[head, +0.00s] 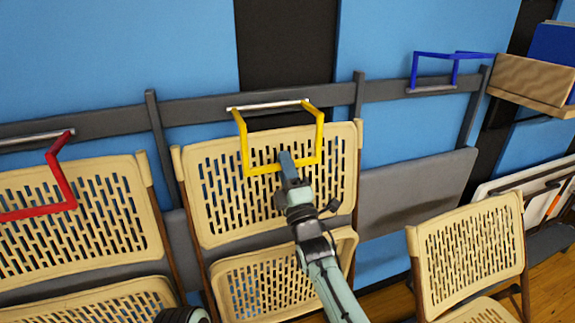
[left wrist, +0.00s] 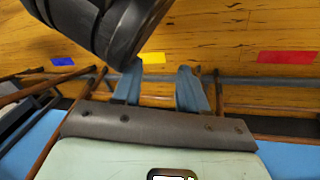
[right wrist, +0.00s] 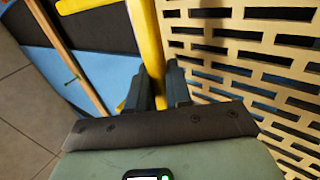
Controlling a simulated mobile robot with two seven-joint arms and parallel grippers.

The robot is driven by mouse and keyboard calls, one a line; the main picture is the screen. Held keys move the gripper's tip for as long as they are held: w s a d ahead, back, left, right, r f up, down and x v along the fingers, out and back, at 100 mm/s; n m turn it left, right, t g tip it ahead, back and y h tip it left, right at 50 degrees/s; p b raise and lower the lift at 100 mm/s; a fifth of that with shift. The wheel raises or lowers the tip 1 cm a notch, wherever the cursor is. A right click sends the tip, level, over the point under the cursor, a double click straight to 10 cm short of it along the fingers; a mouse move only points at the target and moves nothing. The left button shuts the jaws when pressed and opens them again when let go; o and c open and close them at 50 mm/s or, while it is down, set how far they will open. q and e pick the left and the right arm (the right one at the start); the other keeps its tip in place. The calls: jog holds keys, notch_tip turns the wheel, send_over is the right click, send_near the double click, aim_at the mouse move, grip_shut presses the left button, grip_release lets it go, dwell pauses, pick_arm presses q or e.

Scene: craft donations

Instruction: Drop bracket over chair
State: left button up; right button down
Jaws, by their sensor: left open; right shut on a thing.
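A yellow bracket (head: 320,140) hangs from a metal rod on the dark rail, its lower bar in front of the back of a cream slatted folding chair (head: 205,165). My right gripper (head: 285,160) is shut on the lower bar of this bracket. In the right wrist view the yellow bar (right wrist: 146,40) runs between the fingers (right wrist: 158,92), with the slatted chair back (right wrist: 270,50) close on the right. My left gripper (left wrist: 160,88) is open and empty, over the wooden floor. In the head view only a dark part of my left arm shows at the bottom.
A red bracket (head: 58,175) is at a cream chair on the left. A blue bracket (head: 455,68) sticks out from the rail at the right, above a bare grey panel (head: 415,190). Another cream chair (head: 470,245) stands apart at lower right. A wooden box (head: 530,82) is at upper right.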

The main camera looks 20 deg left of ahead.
dwell(0.3)
jog(key=c, duration=1.2)
grip_release()
jog(key=shift+w+a+f, duration=0.1)
jog(key=shift+w, duration=0.05)
jog(key=shift+c, duration=0.2)
pick_arm(q)
jog(key=shift+f, duration=0.1)
pick_arm(e)
jog(key=shift+s+d+f, duration=0.2)
jog(key=shift+d, duration=0.05)
pick_arm(q)
jog(key=shift+s+a+f+g+b, duration=0.2)
jog(key=shift+s+f+g+b, duration=0.3)
jog(key=shift+s+f, duration=0.6)
pick_arm(e)
jog(key=v, duration=1.2)
jog(key=shift+s+d+f, duration=0.2)
jog(key=shift+s+d, duration=0.05)
pick_arm(q)
jog(key=shift+r, duration=0.1)
